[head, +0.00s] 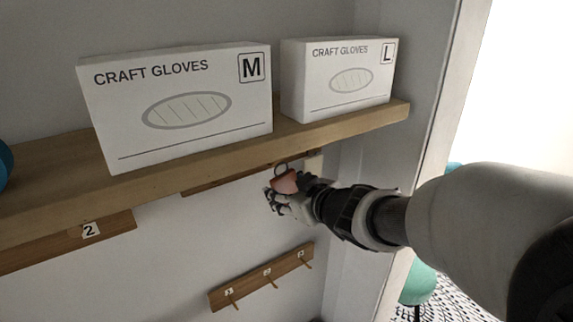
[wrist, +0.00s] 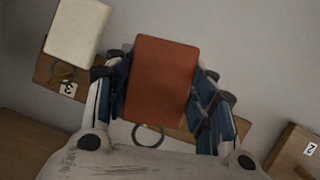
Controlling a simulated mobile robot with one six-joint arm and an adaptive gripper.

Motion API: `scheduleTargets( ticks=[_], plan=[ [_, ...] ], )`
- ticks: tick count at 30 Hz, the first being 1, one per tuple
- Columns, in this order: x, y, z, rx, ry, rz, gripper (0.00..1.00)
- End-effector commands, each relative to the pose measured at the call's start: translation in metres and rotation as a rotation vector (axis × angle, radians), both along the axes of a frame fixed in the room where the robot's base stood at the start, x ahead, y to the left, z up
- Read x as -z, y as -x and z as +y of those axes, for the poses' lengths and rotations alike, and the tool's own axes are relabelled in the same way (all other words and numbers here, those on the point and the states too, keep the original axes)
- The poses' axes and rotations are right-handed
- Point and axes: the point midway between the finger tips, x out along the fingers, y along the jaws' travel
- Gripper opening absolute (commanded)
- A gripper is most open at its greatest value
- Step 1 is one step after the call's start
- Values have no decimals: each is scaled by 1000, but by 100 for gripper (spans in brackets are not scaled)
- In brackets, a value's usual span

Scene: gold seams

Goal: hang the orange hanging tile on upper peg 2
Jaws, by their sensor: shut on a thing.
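My gripper (head: 283,193) is shut on the orange hanging tile (wrist: 162,80), which sits between the two fingers in the wrist view. The tile also shows small in the head view (head: 285,182), with its wire ring above it. No upper peg 2 can be made out; the tile covers part of the rail.
A cream tile (wrist: 77,28) is by label 3. A shelf (head: 190,160) with glove boxes M (head: 180,105) and L (head: 340,80) overhangs the rail. A separate board labelled 2 (head: 115,224) is at left. A lower rail (head: 262,278) has three pegs.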

Motion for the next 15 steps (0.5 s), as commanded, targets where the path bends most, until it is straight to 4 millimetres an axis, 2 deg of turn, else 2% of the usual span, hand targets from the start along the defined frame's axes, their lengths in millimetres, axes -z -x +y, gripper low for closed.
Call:
scheduleTargets(
  ticks=[15],
  plan=[
    [0,-7,5,-1,0,-1,24]
  ],
)
